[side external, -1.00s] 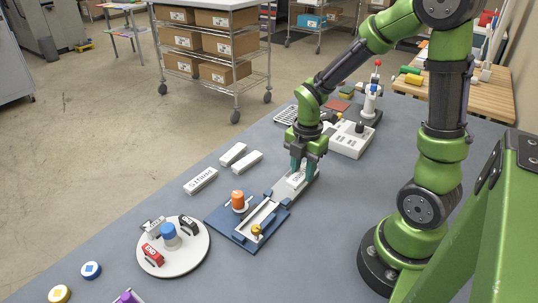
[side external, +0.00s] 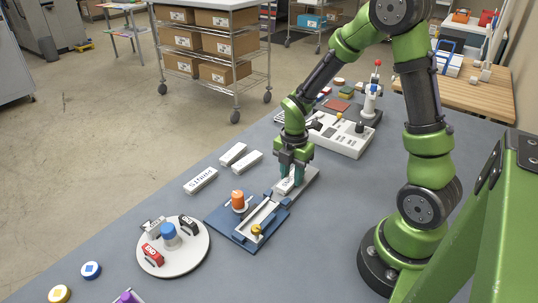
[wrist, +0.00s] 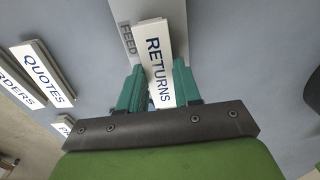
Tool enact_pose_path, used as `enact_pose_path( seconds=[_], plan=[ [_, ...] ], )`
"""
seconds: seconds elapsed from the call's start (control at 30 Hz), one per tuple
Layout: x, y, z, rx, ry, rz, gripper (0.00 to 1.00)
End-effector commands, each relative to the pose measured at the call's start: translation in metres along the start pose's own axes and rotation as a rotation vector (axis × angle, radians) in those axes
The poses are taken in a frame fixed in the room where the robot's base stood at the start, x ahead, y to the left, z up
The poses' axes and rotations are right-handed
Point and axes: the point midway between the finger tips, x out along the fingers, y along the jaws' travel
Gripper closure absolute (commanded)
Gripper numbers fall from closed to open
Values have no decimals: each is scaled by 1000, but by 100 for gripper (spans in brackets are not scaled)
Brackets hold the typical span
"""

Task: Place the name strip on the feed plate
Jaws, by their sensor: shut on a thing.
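My gripper (side external: 291,178) is shut on a white name strip (side external: 285,187). In the wrist view the strip reads RETURNS (wrist: 160,66) and lies between the teal fingertips of my gripper (wrist: 157,80). The grey feed plate (side external: 309,178), marked FEED (wrist: 127,38) in the wrist view, shows beneath and beside the strip. The strip sits slightly askew to the plate. I cannot tell whether it touches the plate or hangs just above it. My fingers hide part of the strip in the side view.
A blue fixture (side external: 222,220) with an orange knob (side external: 238,200) adjoins the plate's near end. Other white strips, one reading QUOTES (wrist: 42,73), lie to the left. A round turntable (side external: 188,254) stands nearer. A white device (side external: 342,137) stands behind.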

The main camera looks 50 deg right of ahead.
Motion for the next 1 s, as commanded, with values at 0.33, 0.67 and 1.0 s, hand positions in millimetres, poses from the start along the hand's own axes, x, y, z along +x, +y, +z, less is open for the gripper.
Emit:
enact_pose_path(
  seconds=[0.33,0.67,1.0],
  plan=[
    [3,0,0,1,0,-1,55],
    [2,0,0,1,0,0,42],
    [-41,2,1,2,-2,8,42]
  ],
)
